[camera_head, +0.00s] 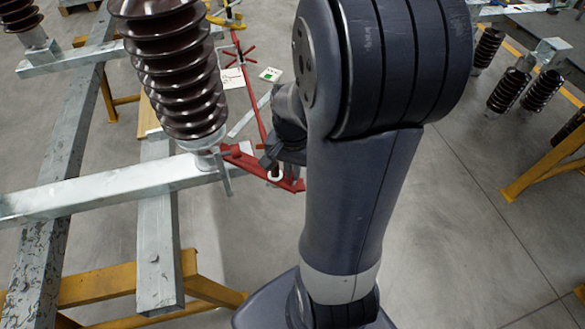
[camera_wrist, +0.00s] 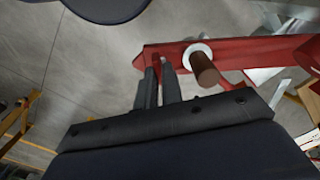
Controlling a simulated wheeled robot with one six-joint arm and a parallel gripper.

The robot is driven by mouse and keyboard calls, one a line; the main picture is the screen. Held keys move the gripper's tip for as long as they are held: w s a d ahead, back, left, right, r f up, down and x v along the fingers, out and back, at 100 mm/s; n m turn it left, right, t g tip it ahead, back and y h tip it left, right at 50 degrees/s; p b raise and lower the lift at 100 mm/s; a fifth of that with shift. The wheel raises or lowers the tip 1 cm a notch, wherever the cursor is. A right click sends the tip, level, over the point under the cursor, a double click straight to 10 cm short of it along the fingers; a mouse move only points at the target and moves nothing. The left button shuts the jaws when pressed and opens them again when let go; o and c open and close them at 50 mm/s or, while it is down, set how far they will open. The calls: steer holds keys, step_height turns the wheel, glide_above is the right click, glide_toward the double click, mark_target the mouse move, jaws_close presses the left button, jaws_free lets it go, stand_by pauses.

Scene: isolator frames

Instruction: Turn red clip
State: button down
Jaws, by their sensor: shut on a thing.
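The red clip (camera_head: 287,184) is a red metal part with a white ring on it, at the end of the insulator bracket in the head view. In the wrist view its red bar (camera_wrist: 240,50) runs across the upper right, with a brown pin sticking out through a white ring. My gripper (camera_wrist: 158,72) has its two dark fingers close together on a narrow red piece of the clip, left of the pin. In the head view my gripper (camera_head: 272,156) is at the clip, partly hidden by my arm.
A brown ribbed insulator (camera_head: 178,70) stands left of the clip on a grey steel beam (camera_head: 110,190). Yellow supports (camera_head: 110,285) carry the frame. A thin red rod (camera_head: 251,95) runs back from the clip. More insulators (camera_head: 510,88) stand at the right. Floor is clear at the lower right.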

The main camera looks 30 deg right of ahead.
steer(key=shift+m, duration=1.1)
steer(key=c, duration=1.6)
jaws_free()
steer(key=shift+o, duration=0.2)
step_height(320, 180, up, 11)
steer(key=p, duration=0.1)
steer(key=shift+f, duration=0.15)
